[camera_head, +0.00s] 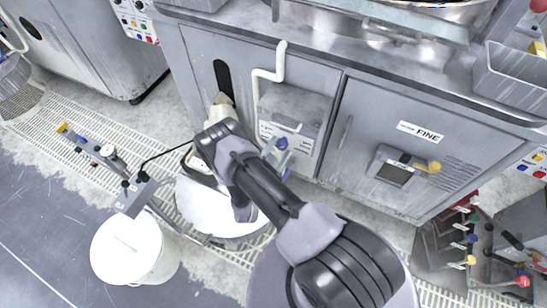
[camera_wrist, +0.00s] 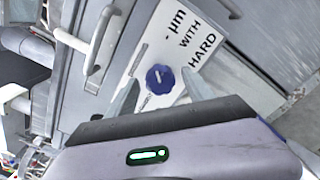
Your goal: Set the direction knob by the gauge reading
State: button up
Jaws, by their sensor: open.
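The blue knob (camera_wrist: 160,78) sits on a white panel (camera_wrist: 143,57) with partly visible lettering, including "µm", "WITH" and "HARD". It also shows small in the head view (camera_head: 281,144), at the front of a grey box (camera_head: 292,103) on the cabinet. My gripper (camera_wrist: 160,74) is open, with one finger on each side of the knob in the wrist view. I cannot tell whether the fingers touch it. A small round white-faced gauge (camera_head: 108,151) stands at the left in the head view; its reading is too small to make out.
A cabinet door labelled "FINE" (camera_head: 420,131) is at the right, with a yellow-handled box (camera_head: 393,170) below the label. A white pipe (camera_head: 267,74) runs beside the grey box. A white bucket (camera_head: 130,248) stands at the lower left. Grating and bare floor lie at the left.

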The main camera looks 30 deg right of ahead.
jog(key=p+v, duration=0.3)
jog(key=v, duration=1.4)
